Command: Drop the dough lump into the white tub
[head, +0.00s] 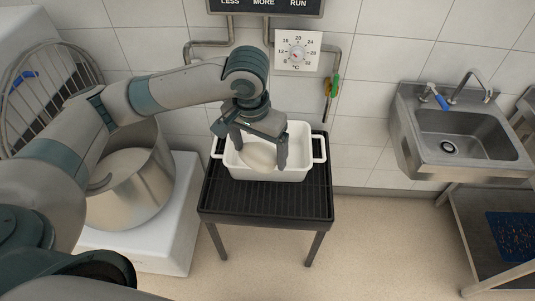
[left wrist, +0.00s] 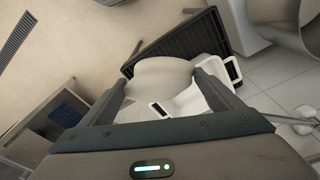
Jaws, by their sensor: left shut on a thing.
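The white tub (head: 292,172) stands on a black ribbed stand in the middle of the head view. The pale, rounded dough lump (head: 258,154) is between the fingers of my left gripper (head: 260,152), over the tub's left part. In the left wrist view the dough lump (left wrist: 160,78) sits between both fingers of the left gripper (left wrist: 170,85), and part of the tub (left wrist: 188,103) shows behind it. The left gripper is shut on the dough lump. Whether the dough touches the tub's floor cannot be told. My right gripper is not in view.
The black stand (head: 265,205) extends in front of the tub. A large steel bowl (head: 130,185) on a white base is to the left. A steel sink (head: 455,135) hangs on the right wall. A dial gauge (head: 297,51) and pipes are behind the tub.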

